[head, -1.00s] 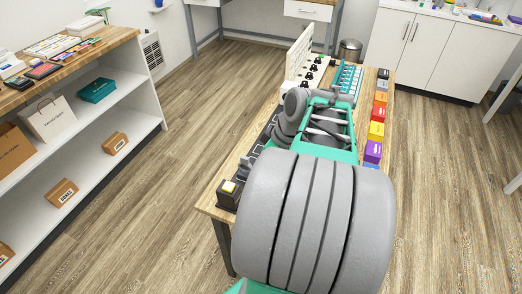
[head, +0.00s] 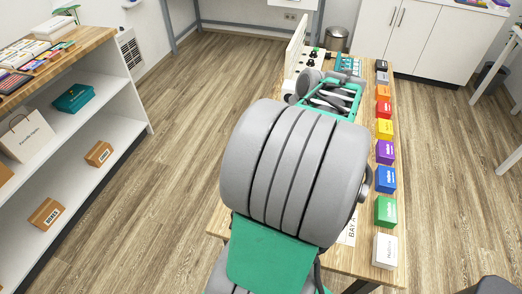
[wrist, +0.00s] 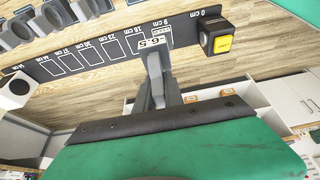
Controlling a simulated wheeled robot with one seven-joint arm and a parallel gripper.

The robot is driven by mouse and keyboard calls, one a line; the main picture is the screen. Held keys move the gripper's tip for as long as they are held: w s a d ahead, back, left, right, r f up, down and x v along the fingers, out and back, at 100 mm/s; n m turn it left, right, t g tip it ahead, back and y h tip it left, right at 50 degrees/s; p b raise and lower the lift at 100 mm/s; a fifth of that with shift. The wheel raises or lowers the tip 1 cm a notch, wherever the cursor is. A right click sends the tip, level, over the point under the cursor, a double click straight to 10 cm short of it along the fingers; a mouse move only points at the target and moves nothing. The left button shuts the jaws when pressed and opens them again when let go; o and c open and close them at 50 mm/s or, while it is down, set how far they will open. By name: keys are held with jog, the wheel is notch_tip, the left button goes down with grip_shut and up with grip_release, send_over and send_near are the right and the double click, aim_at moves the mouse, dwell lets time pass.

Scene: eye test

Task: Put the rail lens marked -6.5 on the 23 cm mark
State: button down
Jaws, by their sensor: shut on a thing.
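In the wrist view the lens marked -6.5 (wrist: 152,43) shows its white label upside down. My gripper (wrist: 158,62) is shut on it, with its grey fingers reaching up from the lower middle. The lens is over the dark rail strip (wrist: 188,27), near the 9 cm and 18 cm marks. The 23 cm mark (wrist: 111,43) shows clear, to the left of the lens. I cannot tell whether the lens touches the strip. In the head view my arm hides the gripper, the lens and most of the rail.
Several grey round parts (wrist: 46,18) stand behind the far marks. In the head view coloured boxes (head: 386,179) line the table's right edge. A pale upright panel (head: 296,45) stands at the back left.

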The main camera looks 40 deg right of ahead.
jog(key=shift+w+d+f+p, duration=0.35)
jog(key=shift+w+d+f, duration=1.2)
jog(key=shift+f, duration=0.6)
jog(key=shift+w+d+f+p, duration=0.4)
jog(key=shift+w+d+f, duration=1.15)
jog(key=shift+f, duration=0.6)
jog(key=shift+w+d+f+p, duration=0.35)
jog(key=shift+w+d+f, duration=0.9)
jog(key=shift+w+f, duration=0.75)
jog(key=c, duration=1.5)
grip_release()
jog(key=shift+s+f, duration=0.15)
jog(key=shift+s, duration=0.1)
jog(key=shift+o, duration=0.2)
